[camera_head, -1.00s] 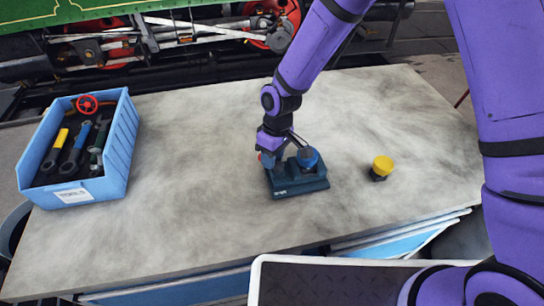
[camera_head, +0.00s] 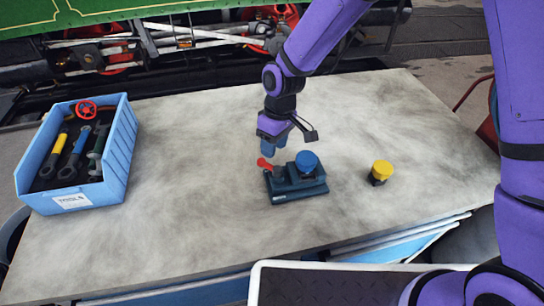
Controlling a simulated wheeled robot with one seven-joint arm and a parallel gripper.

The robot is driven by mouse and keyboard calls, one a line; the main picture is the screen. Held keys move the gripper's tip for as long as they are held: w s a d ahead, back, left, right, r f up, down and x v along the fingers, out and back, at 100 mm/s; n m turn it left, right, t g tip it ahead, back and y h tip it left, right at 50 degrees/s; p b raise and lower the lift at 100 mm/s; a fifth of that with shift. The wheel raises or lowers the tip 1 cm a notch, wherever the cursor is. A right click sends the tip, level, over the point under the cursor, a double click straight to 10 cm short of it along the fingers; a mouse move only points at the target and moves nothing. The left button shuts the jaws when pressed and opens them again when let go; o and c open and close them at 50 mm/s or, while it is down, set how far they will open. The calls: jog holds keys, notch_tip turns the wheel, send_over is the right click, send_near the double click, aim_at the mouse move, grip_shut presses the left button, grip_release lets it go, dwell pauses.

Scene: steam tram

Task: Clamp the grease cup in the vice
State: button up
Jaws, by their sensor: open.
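The small dark blue vice (camera_head: 298,191) stands on the workbench near its middle. The vice's red lever (camera_head: 265,163) points to the left. Another small cup with a yellow cap (camera_head: 382,168) and a dark base stands on the bench right of the vice.
A light blue tool bin (camera_head: 119,153) with several tools and a red handwheel (camera_head: 85,109) stands at the bench's left. The stone-like bench top (camera_head: 190,190) is clear between bin and vice. The steam tram's wheelwork (camera_head: 180,45) lies behind.

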jog(key=shift+w+d+r, duration=0.15)
jog(key=shift+w+r, duration=0.05)
jog(key=shift+r, duration=1)
jog(key=shift+w+d+r, duration=0.1)
jog(key=shift+w+r, duration=0.1)
jog(key=shift+r, duration=1)
jog(key=s+d+r+m+t, duration=0.3)
jog(key=d+r+m+t, duration=0.15)
jog(key=d+r, duration=1.4)
jog(key=s+d+r+m+t, duration=0.1)
jog(key=s+d+r+m, duration=0.2)
jog(key=s+d, duration=0.4)
jog(key=s+d+r+m+t+h, duration=0.1)
jog(key=s+d+r+m, duration=0.3)
jog(key=s, duration=0.5)
notch_tip(320, 180, up, 2)
jog(key=d, duration=0.3)
jog(key=shift+s, duration=0.4)
